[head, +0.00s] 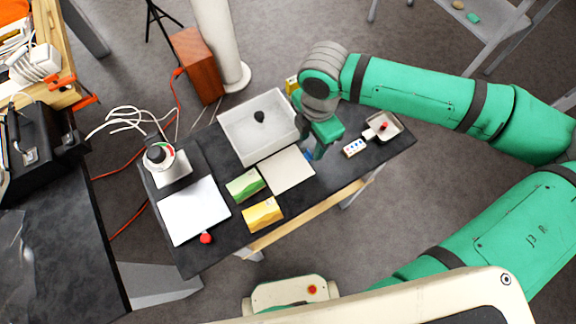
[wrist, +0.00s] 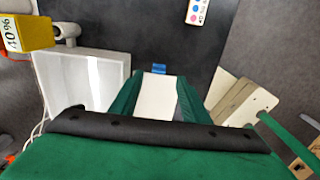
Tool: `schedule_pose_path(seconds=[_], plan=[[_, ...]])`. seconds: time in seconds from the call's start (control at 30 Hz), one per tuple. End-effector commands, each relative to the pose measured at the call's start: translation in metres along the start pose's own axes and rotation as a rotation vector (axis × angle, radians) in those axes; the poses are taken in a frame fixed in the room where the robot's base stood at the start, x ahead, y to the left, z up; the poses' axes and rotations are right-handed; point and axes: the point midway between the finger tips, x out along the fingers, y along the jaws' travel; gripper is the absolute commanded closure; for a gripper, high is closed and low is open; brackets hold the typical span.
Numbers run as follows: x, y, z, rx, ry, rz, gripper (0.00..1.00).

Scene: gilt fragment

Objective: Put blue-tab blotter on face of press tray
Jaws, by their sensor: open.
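The blotter (head: 287,171) is a flat off-white square lying on the dark bench. Its blue tab (head: 309,155) sticks out at the right edge; in the wrist view the tab (wrist: 159,69) shows just beyond the fingertips. My gripper (head: 322,143) is open and empty, above the tab side of the blotter. In the wrist view the blotter (wrist: 157,103) shows between the green fingers (wrist: 160,82). I cannot tell the height gap. A flat white plate (head: 193,210) with a red knob (head: 206,238) lies at the left; it may be the press tray.
A rimmed white tray (head: 235,148) holding a dark lump stands behind the blotter. A green box (head: 245,185) and a yellow box (head: 262,215) lie between blotter and plate. A round-topped device (head: 165,162) stands behind the plate. A small tray (head: 397,130) is at right.

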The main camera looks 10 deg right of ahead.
Motion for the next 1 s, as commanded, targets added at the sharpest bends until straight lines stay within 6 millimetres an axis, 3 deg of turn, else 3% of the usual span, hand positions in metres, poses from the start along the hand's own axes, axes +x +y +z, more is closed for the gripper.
schedule_pose_path(seconds=[0.4, 0.7, 0.87, 1.0], plan=[[0.048, -0.003, 0.004, 0.019, 0.001, 0.0, 0.58], [0.051, -0.003, 0.005, 0.019, 0.0, 0.001, 0.58], [0.051, -0.003, 0.005, 0.02, 0.0, 0.001, 0.96], [0.051, -0.001, 0.002, 0.013, 0.0, 0.001, 1.0]])
